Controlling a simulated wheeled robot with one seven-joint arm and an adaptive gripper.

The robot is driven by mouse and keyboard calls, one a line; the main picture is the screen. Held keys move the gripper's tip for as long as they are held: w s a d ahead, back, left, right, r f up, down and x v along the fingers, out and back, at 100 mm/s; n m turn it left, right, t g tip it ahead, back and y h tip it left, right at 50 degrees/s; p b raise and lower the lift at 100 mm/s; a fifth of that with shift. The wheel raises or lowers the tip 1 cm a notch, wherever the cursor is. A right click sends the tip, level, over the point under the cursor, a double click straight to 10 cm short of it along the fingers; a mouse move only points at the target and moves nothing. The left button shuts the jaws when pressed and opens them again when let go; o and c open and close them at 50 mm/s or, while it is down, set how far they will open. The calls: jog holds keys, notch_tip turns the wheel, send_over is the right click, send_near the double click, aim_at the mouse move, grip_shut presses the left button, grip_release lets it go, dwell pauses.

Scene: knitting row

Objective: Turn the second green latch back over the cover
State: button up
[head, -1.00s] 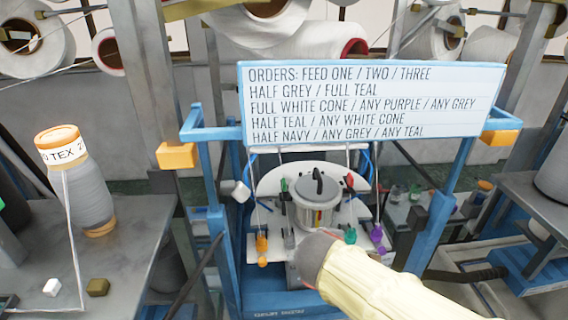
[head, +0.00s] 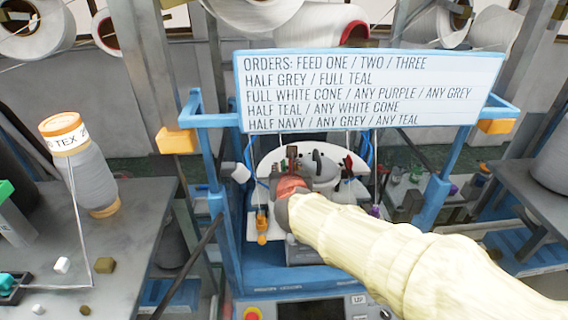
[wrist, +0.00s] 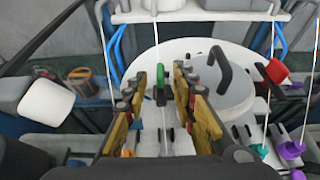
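The grey round cover (wrist: 222,92) with a black arched handle sits on the pale machine plate; in the head view the cover (head: 322,166) shows partly behind my arm. A green latch (wrist: 160,87) stands just left of the cover in the wrist view. My gripper (wrist: 163,84) is open, its two yellow-padded fingers on either side of this latch with gaps visible. In the head view my gripper (head: 292,157) is over the left part of the plate and hides this latch. A red latch (wrist: 277,71) is at the cover's right.
A blue frame (head: 221,215) surrounds the machine, with an orders sign (head: 370,88) above. Thin yarns run down near my fingers. A white knob (wrist: 47,103) is at the left. Teal (wrist: 260,151) and purple (wrist: 291,149) pieces lie at the right. A yarn cone (head: 85,175) stands on the left table.

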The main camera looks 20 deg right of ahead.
aim_at(284, 162)
jog(key=shift+x, duration=2.8)
jog(key=c, duration=0.3)
jog(key=c, duration=0.4)
grip_shut()
